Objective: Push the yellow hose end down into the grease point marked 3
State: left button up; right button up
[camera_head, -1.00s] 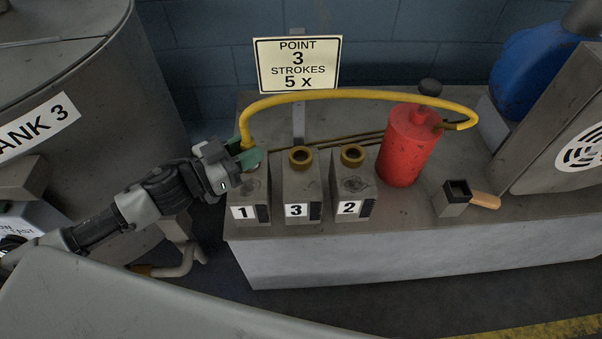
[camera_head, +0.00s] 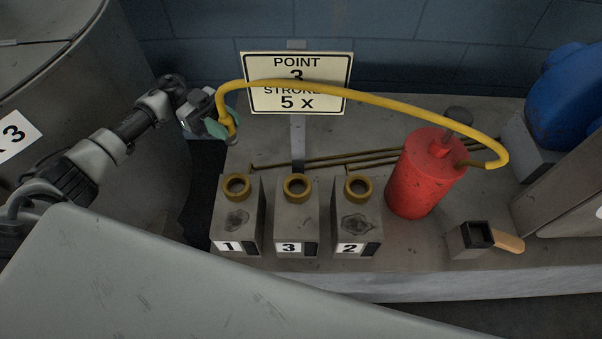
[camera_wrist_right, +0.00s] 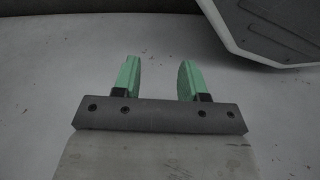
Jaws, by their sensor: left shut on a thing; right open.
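My left gripper (camera_head: 222,122) is shut on the end of the yellow hose (camera_head: 385,99). It holds the hose end, tip down, above and behind the block marked 1, apart from all the blocks. The grease point marked 3 (camera_head: 297,188) is a brass ring on top of the middle grey block, and its opening is clear. The hose arches right to the red grease pump (camera_head: 427,180). My right gripper (camera_wrist_right: 160,82) is open and empty in the right wrist view, over a plain grey surface.
Grease points 1 (camera_head: 236,187) and 2 (camera_head: 358,188) flank the middle block. A sign (camera_head: 296,83) reading point 3, strokes 5 x stands behind. A small dark box with a wooden handle (camera_head: 508,242) lies at right. Rods lie behind the blocks.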

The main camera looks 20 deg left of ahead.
pick_arm(q)
jog(key=p+x, duration=0.1)
jog(key=x, duration=0.8)
jog(key=p+x, duration=0.1)
jog(key=x, duration=0.7)
jog(key=shift+s+d+r, duration=0.1)
jog(key=shift+s+d, duration=0.15)
jog(key=shift+s, duration=0.1)
jog(key=shift+f+b, duration=0.35)
jog(key=shift+f, duration=1.4)
pick_arm(e)
jog(key=shift+s+d+f, duration=0.15)
jog(key=shift+s+f, duration=0.65)
jog(key=shift+s, duration=0.05)
jog(key=shift+s+d+f, duration=0.1)
jog(key=shift+s+f, duration=0.7)
pick_arm(q)
jog(key=shift+f, duration=0.1)
pick_arm(e)
jog(key=shift+w, duration=0.1)
pick_arm(q)
jog(key=o, duration=1)
pick_arm(e)
jog(key=shift+r, duration=0.1)
